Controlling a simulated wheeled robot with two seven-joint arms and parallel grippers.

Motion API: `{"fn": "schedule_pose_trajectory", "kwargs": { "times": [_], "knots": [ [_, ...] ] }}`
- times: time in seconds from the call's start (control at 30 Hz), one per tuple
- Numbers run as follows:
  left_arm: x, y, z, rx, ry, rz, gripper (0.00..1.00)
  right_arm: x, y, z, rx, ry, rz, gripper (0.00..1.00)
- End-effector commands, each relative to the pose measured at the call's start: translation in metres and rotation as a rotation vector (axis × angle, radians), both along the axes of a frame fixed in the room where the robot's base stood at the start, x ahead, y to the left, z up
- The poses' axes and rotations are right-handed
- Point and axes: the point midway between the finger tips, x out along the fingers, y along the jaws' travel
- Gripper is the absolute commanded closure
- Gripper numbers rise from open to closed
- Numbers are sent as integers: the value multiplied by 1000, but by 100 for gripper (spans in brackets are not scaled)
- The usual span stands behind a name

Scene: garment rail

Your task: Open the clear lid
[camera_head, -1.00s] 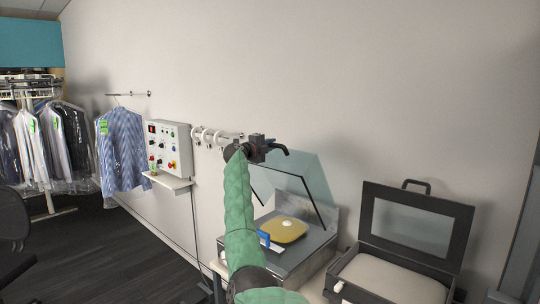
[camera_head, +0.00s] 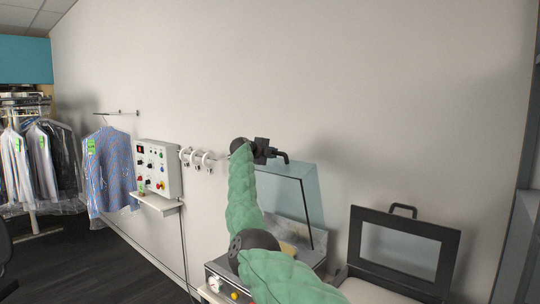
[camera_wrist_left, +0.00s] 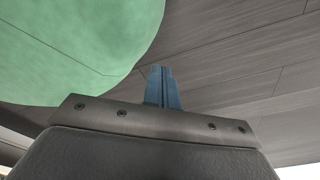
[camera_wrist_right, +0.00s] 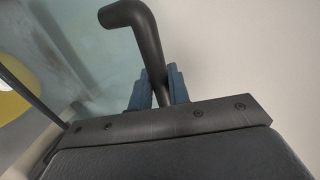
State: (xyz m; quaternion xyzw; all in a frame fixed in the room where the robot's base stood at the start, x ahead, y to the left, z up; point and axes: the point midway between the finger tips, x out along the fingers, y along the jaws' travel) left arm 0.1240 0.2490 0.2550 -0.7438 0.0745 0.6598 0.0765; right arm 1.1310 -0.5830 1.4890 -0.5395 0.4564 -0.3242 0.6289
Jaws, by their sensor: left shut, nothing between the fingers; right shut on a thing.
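The clear lid (camera_head: 306,200) stands raised, near upright, over a grey box-like machine (camera_head: 318,256) by the wall. It also shows in the right wrist view (camera_wrist_right: 90,40). My right gripper (camera_head: 276,154) is at the lid's top edge, shut on a dark bent handle (camera_wrist_right: 136,20). The handle passes between its blue fingers (camera_wrist_right: 158,90) in the right wrist view. My green right arm hides much of the machine. My left gripper (camera_wrist_left: 163,86) shows only in the left wrist view, shut and empty above the dark floor.
A dark case (camera_head: 404,244) with a raised windowed lid stands right of the machine. A control panel (camera_head: 157,166) with knobs, a small shelf (camera_head: 158,203) and white rings (camera_head: 197,159) are on the wall to the left. Shirts (camera_head: 108,170) hang further left. The wall above is bare.

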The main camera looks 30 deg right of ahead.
Motion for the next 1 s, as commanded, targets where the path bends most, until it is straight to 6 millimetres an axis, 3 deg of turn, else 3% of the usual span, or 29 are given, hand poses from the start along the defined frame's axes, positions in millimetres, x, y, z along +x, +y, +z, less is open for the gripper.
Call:
{"fn": "schedule_pose_trajectory", "kwargs": {
  "times": [0.33, 0.37, 0.43, 0.87, 0.93, 1.0],
  "knots": [
    [3, 0, 0, 0, -3, 0, 100, 0, -1, -1, 1, 2, -1, 100],
    [3, 1, 0, 0, -4, 0, 100, 0, -1, -1, 1, 2, -1, 78],
    [3, 1, 0, 1, -4, -1, 100, 0, -1, -1, 1, 2, -1, 64],
    [-3, 3, -5, 3, 3, -2, 100, -2, 6, -1, 2, -2, 1, 63],
    [7, 1, -5, 1, -5, -1, 100, -4, 12, -1, 2, -2, 1, 63],
    [31, -2, -1, -1, -24, -1, 100, -7, 20, 0, 2, -3, 1, 63]
  ]
}}
